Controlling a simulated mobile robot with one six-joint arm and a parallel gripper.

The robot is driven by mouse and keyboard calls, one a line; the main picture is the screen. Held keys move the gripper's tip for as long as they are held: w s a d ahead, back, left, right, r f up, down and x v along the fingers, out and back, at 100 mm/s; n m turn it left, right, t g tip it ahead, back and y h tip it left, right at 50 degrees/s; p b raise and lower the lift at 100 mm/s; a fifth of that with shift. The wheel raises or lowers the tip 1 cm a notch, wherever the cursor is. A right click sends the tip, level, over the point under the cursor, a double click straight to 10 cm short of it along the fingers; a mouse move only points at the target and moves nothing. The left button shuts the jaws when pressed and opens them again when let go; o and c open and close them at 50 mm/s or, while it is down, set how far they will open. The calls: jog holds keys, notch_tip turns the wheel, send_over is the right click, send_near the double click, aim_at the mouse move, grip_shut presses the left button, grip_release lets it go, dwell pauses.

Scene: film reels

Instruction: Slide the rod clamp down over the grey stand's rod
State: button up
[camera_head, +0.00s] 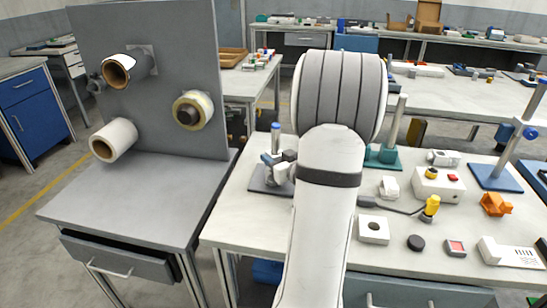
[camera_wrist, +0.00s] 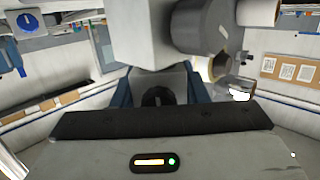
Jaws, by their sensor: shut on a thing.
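My gripper (camera_wrist: 160,84) is shut on the rod clamp (camera_wrist: 160,38), a grey block between its blue fingers in the wrist view, with a dark round part low on it. In the head view, my arm hides most of the gripper. The grey stand (camera_head: 262,181) is at the table's left edge, with an upright, blue-topped piece above it. Grey parts beside my arm overlap there. I cannot tell whether the clamp is around the rod.
A green stand (camera_head: 383,158) with a rod is right of my arm, and a blue stand (camera_head: 492,178) is farther right. A yellow-topped plug (camera_head: 431,208) and a white box (camera_head: 437,185) lie between. A panel with rolls (camera_head: 150,80) stands left.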

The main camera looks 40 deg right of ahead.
jog(key=shift+f, duration=0.4)
jog(key=o, duration=1.2)
jog(key=shift+c, duration=0.2)
jog(key=shift+s, duration=0.1)
jog(key=s, duration=0.5)
jog(key=s+r, duration=0.1)
jog(key=s, duration=0.1)
jog(key=shift+s+a, duration=0.3)
